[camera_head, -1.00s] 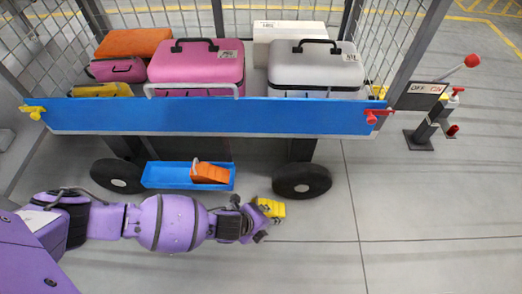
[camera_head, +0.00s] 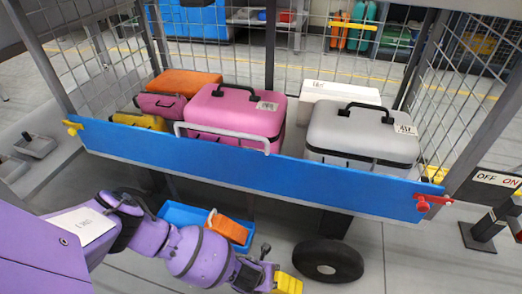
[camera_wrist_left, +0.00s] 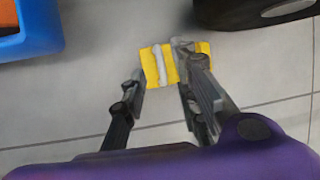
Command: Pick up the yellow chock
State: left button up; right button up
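The yellow chock (camera_head: 287,283) is on the grey floor beside the cart's dark wheel, at the bottom of the head view. My left gripper (camera_head: 266,270) is at the chock's left side in the head view. In the left wrist view my left gripper (camera_wrist_left: 162,62) has its fingers spread. The right finger overlaps part of the chock and the left finger is near its left edge. Contact cannot be told. My right gripper is not in view.
A blue bin (camera_head: 178,212) with an orange chock (camera_head: 228,228) is on the floor beneath the cart's blue front panel (camera_head: 240,160). A dark wheel (camera_head: 327,261) stands close right of the yellow chock. Suitcases (camera_head: 235,113) fill the cart. Open floor lies at lower right.

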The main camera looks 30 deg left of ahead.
pick_arm(q)
jog(key=shift+w+b+x, duration=0.2)
jog(key=shift+b+x, duration=0.2)
jog(key=shift+x, duration=0.75)
jog(key=shift+d+r, duration=0.1)
jog(key=shift+r, duration=0.15)
grip_shut()
jog(key=shift+w, duration=0.1)
